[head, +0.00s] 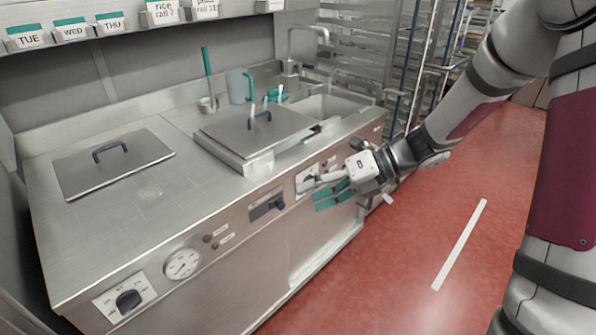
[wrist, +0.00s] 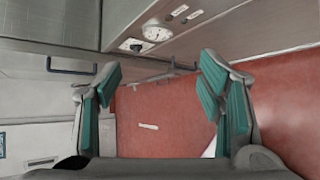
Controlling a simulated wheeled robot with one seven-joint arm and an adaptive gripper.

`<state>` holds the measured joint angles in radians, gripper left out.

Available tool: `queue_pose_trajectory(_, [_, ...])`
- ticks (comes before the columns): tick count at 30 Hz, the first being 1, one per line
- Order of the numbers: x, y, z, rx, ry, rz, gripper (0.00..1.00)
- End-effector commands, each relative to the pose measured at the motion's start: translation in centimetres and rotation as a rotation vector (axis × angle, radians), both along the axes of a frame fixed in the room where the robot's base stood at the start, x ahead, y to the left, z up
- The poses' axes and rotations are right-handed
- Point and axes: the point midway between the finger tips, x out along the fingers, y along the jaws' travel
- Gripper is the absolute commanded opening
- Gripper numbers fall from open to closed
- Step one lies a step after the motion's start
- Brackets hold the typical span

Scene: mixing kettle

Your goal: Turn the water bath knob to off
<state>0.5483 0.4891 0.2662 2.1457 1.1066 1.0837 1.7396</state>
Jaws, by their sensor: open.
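A black knob (head: 128,299) sits on a white plate low on the counter's front panel at the left, beside a round dial gauge (head: 182,263). The knob (wrist: 135,46) and gauge (wrist: 157,32) also show small in the wrist view. A second white plate (head: 302,182) is on the front panel near my gripper, partly hidden by it. The labels are too small to read, so I cannot tell which control is the water bath's. My gripper (head: 314,193) is open and empty in front of the panel's right part, its teal-padded fingers pointing left; the wrist view shows them spread (wrist: 160,78).
A flat lid (head: 115,163) and a raised lid (head: 255,130) are on the steel counter. A jug (head: 240,86) and tap (head: 292,60) stand behind. A black recessed switch (head: 267,206) is between the plates. Red floor in front is clear.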

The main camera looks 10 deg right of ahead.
Motion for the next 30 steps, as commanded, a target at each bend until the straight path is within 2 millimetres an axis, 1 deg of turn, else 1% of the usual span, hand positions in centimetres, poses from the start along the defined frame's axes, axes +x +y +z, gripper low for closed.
queue_pose_trajectory(1, [1.7,-0.7,-1.9,0.083,0.103,-0.102,0.62])
queue_pose_trajectory(3, [4.0,-1.7,-3.7,0.205,0.253,-0.247,0.62])
queue_pose_trajectory(5, [5.8,-2.6,-5.4,0.317,0.382,-0.364,0.62])
queue_pose_trajectory(6, [7.0,-3.4,-6.5,0.394,0.468,-0.44,0.62])
queue_pose_trajectory(8, [8.7,-4.7,-8.4,0.515,0.598,-0.549,0.62])
queue_pose_trajectory(9, [9.8,-5.6,-9.6,0.598,0.685,-0.618,0.62])
queue_pose_trajectory(13, [12.7,-8.8,-13.6,0.868,0.942,-0.802,0.62])
queue_pose_trajectory(15, [13.8,-10.4,-15.6,0.997,1.057,-0.874,0.62])
queue_pose_trajectory(18, [14.8,-12.2,-17.8,1.147,1.182,-0.944,0.62])
queue_pose_trajectory(21, [15.3,-13.4,-19.2,1.245,1.259,-0.982,0.62])
queue_pose_trajectory(24, [15.6,-13.9,-19.8,1.293,1.297,-0.996,0.62])
queue_pose_trajectory(30, [16.6,-13.3,-20.0,1.299,1.304,-1.0,0.62])
